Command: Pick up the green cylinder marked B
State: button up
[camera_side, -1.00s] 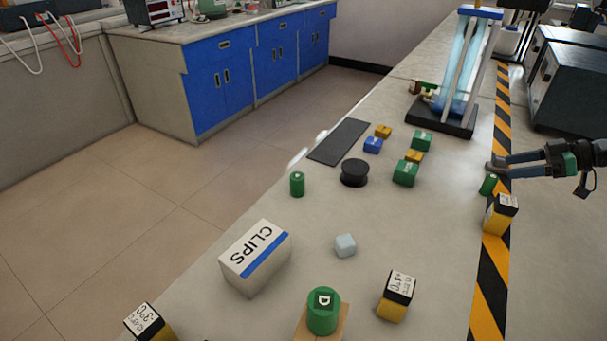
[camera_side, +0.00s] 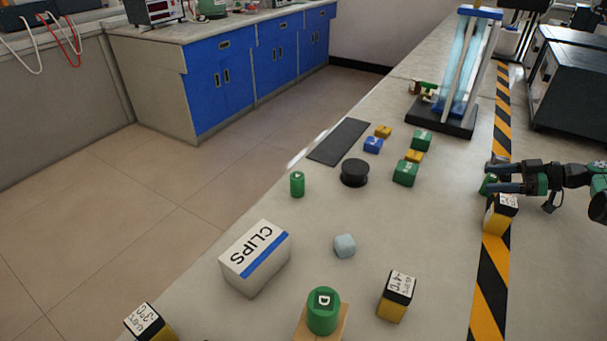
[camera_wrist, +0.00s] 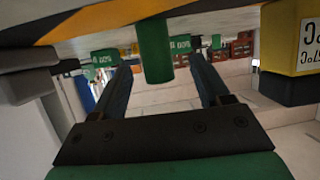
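A small green cylinder (camera_side: 484,186) stands at the striped tape on the right of the bench, partly hidden by my gripper; its mark cannot be read. My gripper (camera_side: 491,175) reaches in from the right with its fingers spread at the cylinder. In the wrist view the green cylinder (camera_wrist: 155,48) shows between the two open fingers, with gaps on both sides. Another small green cylinder (camera_side: 297,184) stands at the bench's left edge, its mark too small to read surely. A larger green cylinder marked D (camera_side: 323,314) stands on a wooden block.
A yellow-black block (camera_side: 499,218) stands close beside my gripper, and it also shows at the right of the wrist view (camera_wrist: 287,40). Green, blue and yellow blocks (camera_side: 405,173), a black spool (camera_side: 354,173) and a CLIPS box (camera_side: 255,262) stand farther left.

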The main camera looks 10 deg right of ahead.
grip_shut()
jog(key=shift+r, duration=0.1)
